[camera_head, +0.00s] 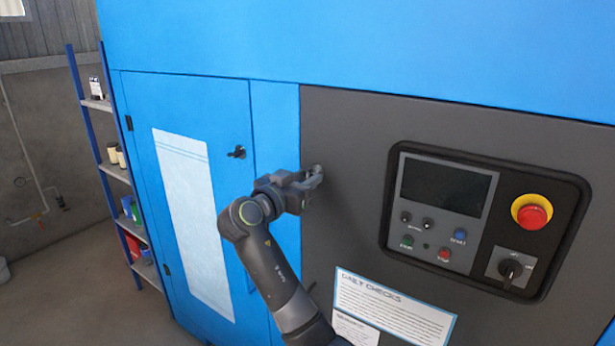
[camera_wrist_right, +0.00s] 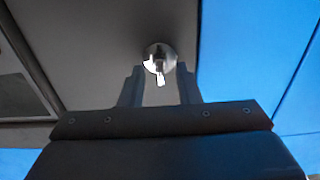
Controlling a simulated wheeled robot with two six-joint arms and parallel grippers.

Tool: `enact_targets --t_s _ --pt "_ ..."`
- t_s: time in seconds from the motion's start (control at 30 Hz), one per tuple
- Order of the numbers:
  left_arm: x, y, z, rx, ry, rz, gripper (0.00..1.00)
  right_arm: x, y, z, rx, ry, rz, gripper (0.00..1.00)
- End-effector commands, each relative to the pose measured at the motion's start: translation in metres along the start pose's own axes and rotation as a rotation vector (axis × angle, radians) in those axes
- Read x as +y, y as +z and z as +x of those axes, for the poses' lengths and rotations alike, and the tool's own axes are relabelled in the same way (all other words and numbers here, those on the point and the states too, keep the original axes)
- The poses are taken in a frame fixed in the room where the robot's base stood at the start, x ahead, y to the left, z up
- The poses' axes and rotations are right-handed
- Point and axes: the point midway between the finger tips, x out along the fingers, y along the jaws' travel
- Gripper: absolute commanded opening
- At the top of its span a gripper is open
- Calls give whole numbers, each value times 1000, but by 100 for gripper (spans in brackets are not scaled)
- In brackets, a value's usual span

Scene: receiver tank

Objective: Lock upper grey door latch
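The upper grey door latch (camera_head: 317,169) is a small metal piece near the left edge of the grey door (camera_head: 345,130). In the right wrist view the latch (camera_wrist_right: 158,56) is a round silver disc with a short bright lever pointing down the picture and slightly right. My right gripper (camera_head: 308,182) is right at the latch in the head view and partly covers it. In the wrist view its two fingers (camera_wrist_right: 159,86) are apart, with the lever tip near the gap between them. Contact cannot be told. My left gripper is not in view.
A control panel (camera_head: 480,220) with a screen, buttons, a red emergency stop (camera_head: 532,213) and a black rotary switch (camera_head: 511,268) is to the right. A blue door (camera_head: 222,110) with a black latch (camera_head: 237,152) is left. A daily checks sign (camera_head: 390,305) is below.

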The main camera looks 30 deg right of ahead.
Motion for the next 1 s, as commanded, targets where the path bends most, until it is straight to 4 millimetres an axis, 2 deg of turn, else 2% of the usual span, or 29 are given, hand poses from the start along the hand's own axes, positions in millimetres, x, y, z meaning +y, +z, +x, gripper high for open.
enact_targets --t_s 0.1,0.33,0.67,0.87,1.0 --pt "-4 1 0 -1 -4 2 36 0 0 0 0 0 0 29" --pt "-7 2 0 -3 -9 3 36 0 0 0 0 -1 0 0" --pt "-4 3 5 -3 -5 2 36 0 2 0 1 0 18 0" --pt "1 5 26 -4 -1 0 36 0 5 0 3 -1 97 0" --pt "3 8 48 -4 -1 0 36 1 7 0 3 -1 196 0"
